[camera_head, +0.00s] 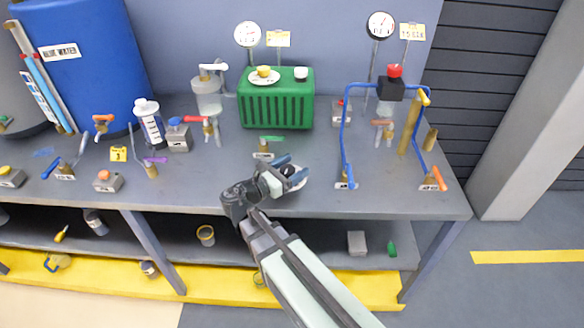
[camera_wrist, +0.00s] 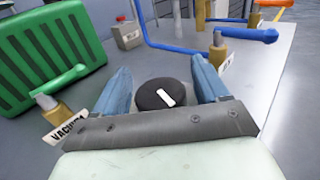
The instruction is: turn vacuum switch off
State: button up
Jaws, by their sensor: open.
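A round black knob (camera_wrist: 165,95) with a white pointer bar lies between my fingers in the wrist view. In the head view the knob (camera_head: 288,171) sits on a pale round base on the bench, partly hidden by my gripper. My gripper (camera_head: 291,167) is open, its two blue fingers on either side of the knob; I cannot tell whether they touch it. A brass valve with a green lever (camera_head: 271,139) stands just behind; in the wrist view this valve (camera_wrist: 56,107) carries a tag (camera_wrist: 66,131) whose readable part begins "VACU".
A green ribbed tank (camera_head: 276,112) stands behind. A blue pipe frame (camera_head: 344,135) with valves rises at the right. A grey block with a red top (camera_head: 340,110) is further back.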

jog(key=c, duration=1)
jog(key=shift+n+t+y, duration=1)
jog(key=shift+t+y, duration=0.1)
jog(key=shift+y, duration=0.1)
jog(key=shift+w+a+n+t+y, duration=0.1)
jog(key=shift+n+t+y, duration=0.45)
jog(key=shift+y, duration=0.25)
jog(key=shift+w+a+n+t+y, duration=0.1)
jog(key=shift+n+t+y, duration=0.35)
jog(key=shift+n+y, duration=0.3)
jog(key=o, duration=1)
